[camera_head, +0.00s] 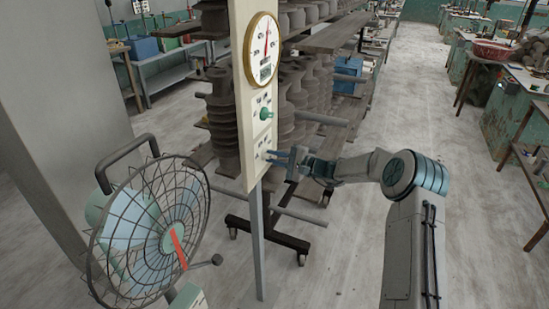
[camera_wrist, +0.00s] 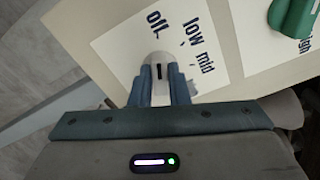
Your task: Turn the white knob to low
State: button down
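The white knob (camera_wrist: 160,60) sits on a white label plate in the wrist view. The words "low" and "mid" follow to the right. My gripper (camera_wrist: 160,86) has its two blue fingers close on either side of the knob and appears shut on it. The fingers hide the knob's sides and part of the plate. In the head view, my gripper (camera_head: 271,157) reaches the lower part of the upright cream panel (camera_head: 233,70) from the right; the knob is hard to make out there.
A green knob (camera_head: 265,114) sits on the panel above, under a round gauge (camera_head: 264,50); it shows in the wrist view's upper right corner. A wire-caged fan (camera_head: 150,230) stands left of the panel. Dark racks of clay pieces (camera_head: 300,95) stand behind.

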jog(key=shift+m+b, duration=0.3)
jog(key=shift+m, duration=0.1)
jog(key=m+b, duration=0.1)
jog(key=m, duration=0.1)
jog(key=shift+m, duration=0.4)
jog(key=m, duration=0.5)
jog(key=shift+w+r, duration=0.15)
jog(key=c, duration=1.4)
grip_release()
jog(key=shift+d, duration=0.1)
jog(key=b+v, duration=0.3)
jog(key=v, duration=1)
jog(key=shift+d+b, duration=0.3)
jog(key=shift+d, duration=0.05)
